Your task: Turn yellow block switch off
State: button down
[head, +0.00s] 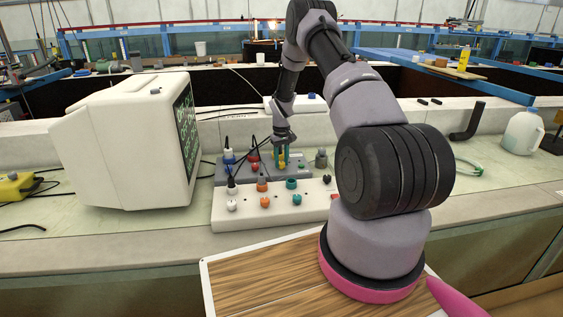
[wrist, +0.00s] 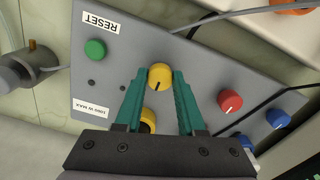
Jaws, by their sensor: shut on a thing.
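A grey switch box (wrist: 110,72) carries a yellow knob (wrist: 160,77) with a short black pointer line, which runs towards the bottom of the wrist view. My gripper (wrist: 160,76) has its two teal fingers shut on the yellow knob, one on each side. A second yellow round part (wrist: 148,120) sits below the knob, partly hidden by the left finger. In the head view the fingers partly hide the yellow knob.
The box also has a green button (wrist: 95,48) by a RESET label, a red knob (wrist: 230,102) and a blue knob (wrist: 278,118). A white switch box (head: 248,214) stands in front. A white monitor (head: 118,145) is at left, a jug (head: 522,134) at right. Cables run nearby.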

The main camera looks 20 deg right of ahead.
aim_at(282, 163)
jog(key=c, duration=0.5)
grip_release()
notch_tip(282, 163, up, 11)
jog(key=shift+f, duration=0.1)
